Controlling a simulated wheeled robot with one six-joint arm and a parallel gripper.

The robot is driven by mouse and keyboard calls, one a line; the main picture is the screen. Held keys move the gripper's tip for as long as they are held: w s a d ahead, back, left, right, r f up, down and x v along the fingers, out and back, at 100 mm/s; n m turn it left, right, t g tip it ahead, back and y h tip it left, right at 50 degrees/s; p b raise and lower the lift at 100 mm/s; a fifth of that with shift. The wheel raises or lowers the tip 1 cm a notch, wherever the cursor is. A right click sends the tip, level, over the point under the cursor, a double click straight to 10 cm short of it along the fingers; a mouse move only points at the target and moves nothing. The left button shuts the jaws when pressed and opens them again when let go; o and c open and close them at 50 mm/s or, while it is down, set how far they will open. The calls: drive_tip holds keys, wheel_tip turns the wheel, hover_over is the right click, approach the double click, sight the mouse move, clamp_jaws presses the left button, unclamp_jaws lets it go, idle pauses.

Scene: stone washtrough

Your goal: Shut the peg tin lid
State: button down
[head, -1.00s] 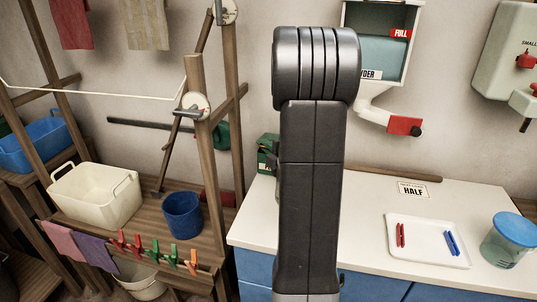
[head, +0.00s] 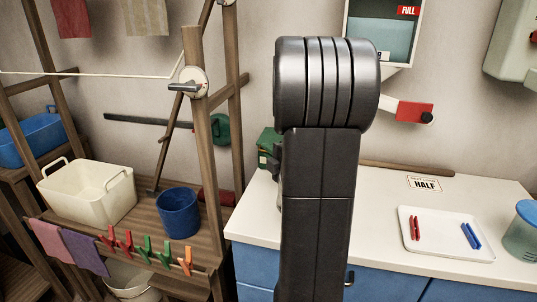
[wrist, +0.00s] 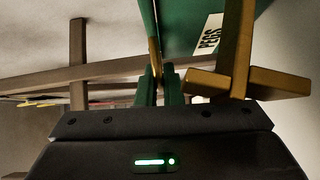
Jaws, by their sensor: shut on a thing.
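The peg tin (head: 268,148) is a dark green box at the back left end of the white counter, partly hidden behind my arm in the head view. In the wrist view its green side (wrist: 185,22) fills the top, with a white PEGS label. My gripper (wrist: 159,75) is at the tin, its two fingers close together. A thin brass-coloured strip (wrist: 154,55) at a green edge runs down between the fingertips; it looks like part of the lid, and the fingers are shut on it. How far the lid stands open cannot be told.
A white tray (head: 440,250) with red and blue pegs, a HALF card (head: 424,184) and a blue-lidded jar (head: 524,236) stand on the counter. A wooden rack (head: 200,130) rises left of the tin. Brown crossed bars (wrist: 240,75) show close right of my fingers.

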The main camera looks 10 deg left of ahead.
drive_tip(key=shift+d+f, duration=0.1)
drive_tip(key=c, duration=1.6)
unclamp_jaws()
drive_tip(key=shift+o, duration=0.2)
drive_tip(key=v, duration=1.3)
drive_tip(key=shift+s+d, duration=0.3)
drive_tip(key=x, duration=1.4)
